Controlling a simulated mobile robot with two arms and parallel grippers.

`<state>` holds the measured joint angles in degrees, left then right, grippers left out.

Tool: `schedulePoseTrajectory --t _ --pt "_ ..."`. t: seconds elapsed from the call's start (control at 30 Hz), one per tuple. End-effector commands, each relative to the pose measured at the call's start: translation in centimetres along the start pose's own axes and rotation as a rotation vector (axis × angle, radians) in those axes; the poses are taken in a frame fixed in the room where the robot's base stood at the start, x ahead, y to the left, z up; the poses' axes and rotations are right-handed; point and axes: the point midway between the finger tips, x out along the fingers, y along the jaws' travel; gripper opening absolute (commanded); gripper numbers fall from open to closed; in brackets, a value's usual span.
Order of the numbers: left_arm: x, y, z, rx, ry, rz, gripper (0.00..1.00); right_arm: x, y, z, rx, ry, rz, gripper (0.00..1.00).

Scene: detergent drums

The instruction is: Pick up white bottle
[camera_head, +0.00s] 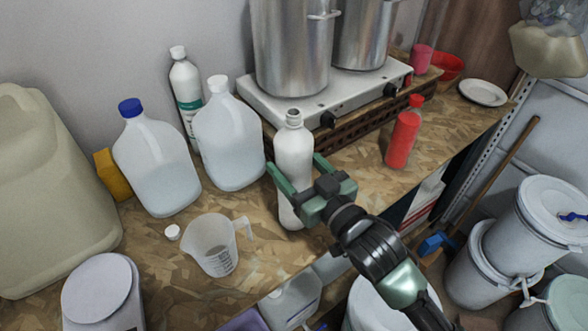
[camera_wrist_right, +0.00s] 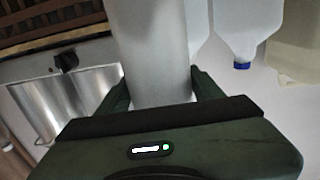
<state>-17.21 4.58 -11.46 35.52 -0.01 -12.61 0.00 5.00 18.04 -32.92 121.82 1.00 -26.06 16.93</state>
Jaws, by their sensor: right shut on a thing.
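The white bottle (camera_head: 294,150) stands upright on the wooden worktop (camera_head: 165,270), without a cap, in front of the stove. My right gripper (camera_head: 295,172) has its green fingers on either side of the bottle's body and is shut on it. In the right wrist view the white bottle (camera_wrist_right: 152,50) fills the space between the fingers (camera_wrist_right: 152,90). Whether the bottle's base touches the worktop is hard to tell. My left gripper is not in view.
Two clear jugs (camera_head: 155,165) (camera_head: 230,140) and a green-labelled bottle (camera_head: 186,85) stand left of the white bottle. A measuring jug (camera_head: 212,245) is at front left. A stove (camera_head: 300,105) with steel pots (camera_head: 290,45) is behind. A red bottle (camera_head: 403,135) stands right.

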Motion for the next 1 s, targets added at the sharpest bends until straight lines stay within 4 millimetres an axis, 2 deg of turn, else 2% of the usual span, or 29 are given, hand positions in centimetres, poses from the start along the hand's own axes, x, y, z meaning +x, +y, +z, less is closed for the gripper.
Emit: schedulePoseTrajectory --t 0.27,0.37,0.7,0.8,1.0 --pt "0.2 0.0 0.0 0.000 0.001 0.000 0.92 0.0 0.0 -3.1 -0.003 0.017 -0.001 0.00" --pt "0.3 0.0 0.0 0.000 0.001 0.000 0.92 0.0 0.0 -5.1 -0.003 0.019 -0.001 0.00" --pt "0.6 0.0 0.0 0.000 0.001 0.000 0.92 0.0 0.0 -14.0 -0.004 0.020 -0.001 0.00" --pt "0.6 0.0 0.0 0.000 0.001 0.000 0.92 -0.1 -0.1 -16.2 -0.003 0.019 -0.002 0.00" --pt "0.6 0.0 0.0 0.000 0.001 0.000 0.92 -0.1 0.0 -19.0 -0.002 0.015 0.000 0.00"
